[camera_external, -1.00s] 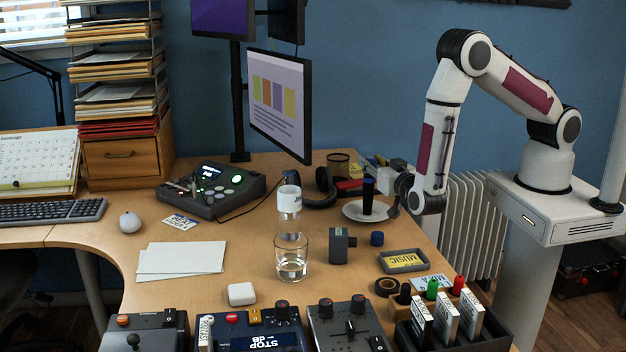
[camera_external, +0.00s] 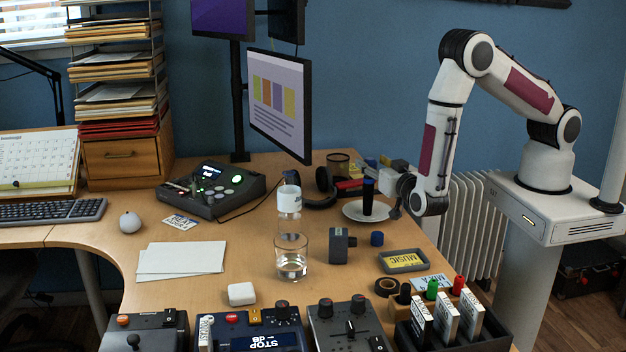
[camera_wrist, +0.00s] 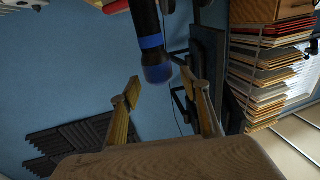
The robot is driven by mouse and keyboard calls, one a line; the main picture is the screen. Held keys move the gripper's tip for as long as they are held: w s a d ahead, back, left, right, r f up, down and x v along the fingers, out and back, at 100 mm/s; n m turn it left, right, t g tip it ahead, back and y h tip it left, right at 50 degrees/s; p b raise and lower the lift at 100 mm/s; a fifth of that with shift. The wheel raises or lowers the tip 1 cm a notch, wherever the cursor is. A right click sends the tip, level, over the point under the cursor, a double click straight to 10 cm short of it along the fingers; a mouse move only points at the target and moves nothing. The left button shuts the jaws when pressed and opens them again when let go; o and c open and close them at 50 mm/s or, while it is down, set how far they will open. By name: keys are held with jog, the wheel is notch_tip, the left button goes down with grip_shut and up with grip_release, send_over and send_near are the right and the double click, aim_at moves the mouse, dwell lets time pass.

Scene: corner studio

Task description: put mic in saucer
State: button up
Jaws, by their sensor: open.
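The mic (camera_external: 368,197), dark with a blue band, stands upright in the white saucer (camera_external: 351,211) near the right edge of the desk. Its blue head shows in the wrist view (camera_wrist: 157,73), in line with the gap between my fingertips. The saucer is not clearly visible in the wrist view.
Headphones (camera_external: 323,188) and a mesh cup (camera_external: 338,165) lie close behind the saucer. A glass (camera_external: 291,258) and a bottle (camera_external: 289,203) stand to the left.

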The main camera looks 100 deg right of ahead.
jog(key=s+a, duration=0.2)
jog(key=a, duration=0.9)
jog(key=shift+s, duration=0.15)
dwell(0.5)
